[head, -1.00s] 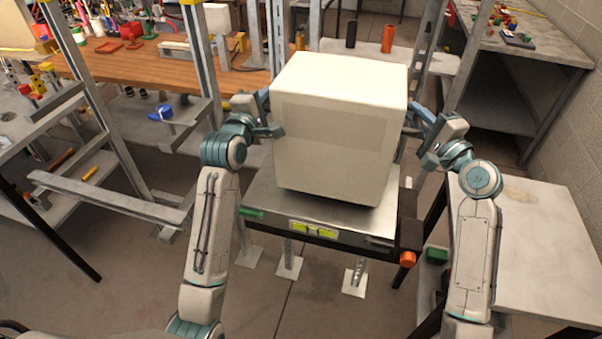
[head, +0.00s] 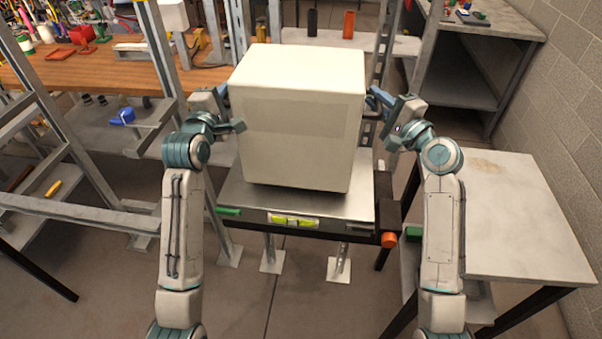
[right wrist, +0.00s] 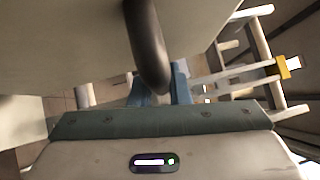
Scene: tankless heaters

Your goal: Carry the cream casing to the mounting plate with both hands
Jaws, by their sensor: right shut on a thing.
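The cream casing (head: 297,125) is a large upright box in the middle of the head view, between my arms. Beneath it is a bare metal plate (head: 362,190) on a stand; I cannot tell whether this is the mounting plate or whether the casing touches it. My right gripper (head: 383,98) is at the casing's right side. The right wrist view shows its blue fingers (right wrist: 165,90) shut on a dark curved handle (right wrist: 148,50) by the casing's wall. My left gripper (head: 222,93) is at the casing's left side; its fingertips are mostly hidden.
The stand's front edge carries a yellow-green level (head: 294,221) and an orange knob (head: 389,240). A pale table (head: 510,220) stands close on the right. Metal frame posts (head: 165,60) and a cluttered wooden bench (head: 75,70) are at the left. A block wall borders the right.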

